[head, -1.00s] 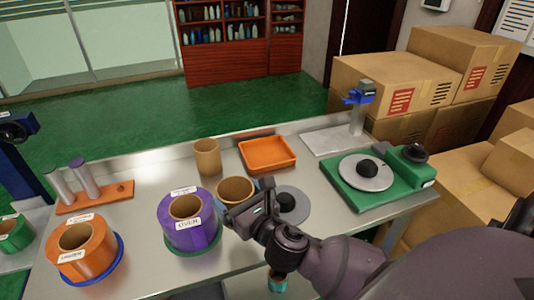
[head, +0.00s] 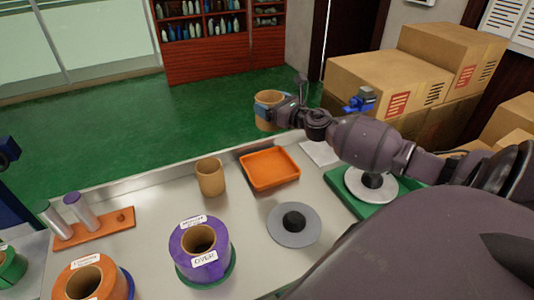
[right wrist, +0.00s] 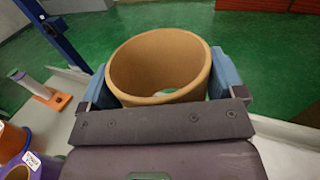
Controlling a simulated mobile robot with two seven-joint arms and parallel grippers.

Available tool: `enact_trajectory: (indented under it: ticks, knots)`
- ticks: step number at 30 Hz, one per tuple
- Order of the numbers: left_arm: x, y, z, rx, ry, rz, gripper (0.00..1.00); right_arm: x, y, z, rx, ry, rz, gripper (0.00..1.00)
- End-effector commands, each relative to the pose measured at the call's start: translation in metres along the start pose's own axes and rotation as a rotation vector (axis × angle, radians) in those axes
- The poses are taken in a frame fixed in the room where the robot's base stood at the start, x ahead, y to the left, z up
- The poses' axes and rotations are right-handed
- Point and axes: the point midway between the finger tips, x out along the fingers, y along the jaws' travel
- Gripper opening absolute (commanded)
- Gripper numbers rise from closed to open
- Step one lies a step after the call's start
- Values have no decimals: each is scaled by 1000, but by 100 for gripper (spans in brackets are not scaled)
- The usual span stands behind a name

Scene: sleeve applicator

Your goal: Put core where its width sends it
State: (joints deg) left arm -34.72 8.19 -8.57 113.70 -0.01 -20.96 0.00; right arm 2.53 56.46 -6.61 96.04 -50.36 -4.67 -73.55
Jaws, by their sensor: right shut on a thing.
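My right gripper (head: 272,100) is shut on a brown cardboard core (head: 266,119), a wide open-ended ring held high beyond the table's back edge. In the right wrist view the core (right wrist: 160,62) sits between the two blue fingers (right wrist: 160,85), its opening facing up. A purple ring-shaped bin (head: 202,262) labelled OVER stands on the table on a green base. An orange ring-shaped bin (head: 92,280) with a label stands at the front left on a blue base. My left gripper is not in view.
A second, narrower brown core (head: 210,178) stands upright near the orange tray (head: 270,184). A grey disc with a black knob (head: 293,222) lies to its right. A green device (head: 345,203) with a disc, partly behind my arm, and an orange peg rack (head: 118,226) flank the table.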

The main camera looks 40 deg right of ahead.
Motion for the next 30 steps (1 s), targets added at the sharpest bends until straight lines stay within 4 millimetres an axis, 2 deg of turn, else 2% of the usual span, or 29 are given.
enact_trajectory:
  ticks: [1,13,18,21,25,30]
  knots:
    - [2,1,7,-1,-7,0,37,0,0,-12,5,4,-2,60]
    - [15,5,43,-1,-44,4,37,-1,1,-98,8,6,-4,60]
    - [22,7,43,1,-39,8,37,-1,1,-132,8,7,-4,60]
    - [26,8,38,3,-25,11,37,-1,1,-145,5,5,-3,60]
    - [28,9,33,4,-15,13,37,0,1,-152,2,3,-2,60]
    - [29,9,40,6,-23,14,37,-1,1,-169,4,4,-2,60]
